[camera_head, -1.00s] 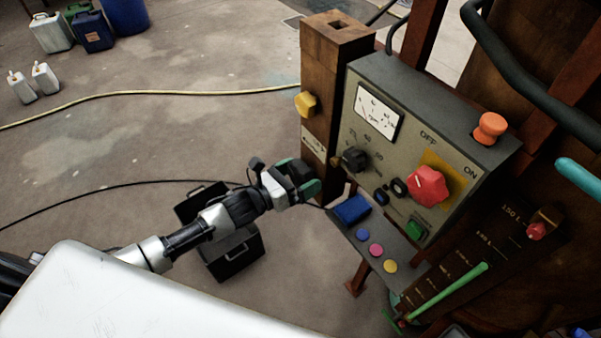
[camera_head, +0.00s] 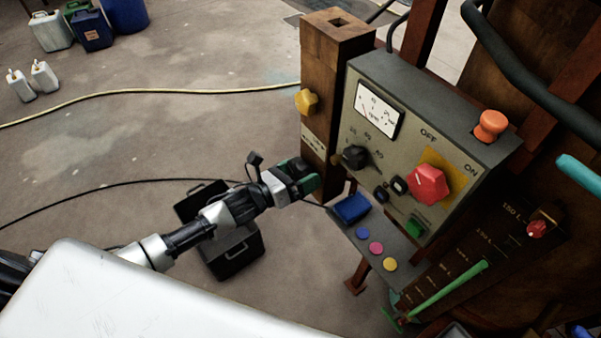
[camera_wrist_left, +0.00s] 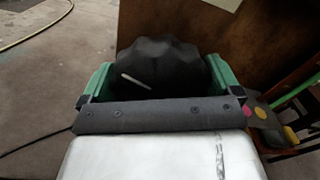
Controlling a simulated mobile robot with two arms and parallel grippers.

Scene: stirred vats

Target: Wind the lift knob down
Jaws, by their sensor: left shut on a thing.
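The lift knob (camera_wrist_left: 160,65) is a black, lobed knob with a white pointer line, filling the top middle of the left wrist view. My left gripper (camera_wrist_left: 160,82) has its green fingers on either side of it and is shut on it. In the head view my left gripper (camera_head: 304,177) is at the lower part of the brown wooden post (camera_head: 330,60), left of the control box; the knob is mostly hidden there by the fingers. The pointer leans toward the left in the wrist view. My right gripper is not in view.
The grey control box (camera_head: 400,125) carries a dial meter (camera_head: 377,108), a black selector (camera_head: 354,157), a red ON/OFF knob (camera_head: 429,184) and an orange button (camera_head: 490,125). A small shelf (camera_head: 400,248) below holds a blue block (camera_head: 352,208). A black case (camera_head: 232,255) lies beneath my arm.

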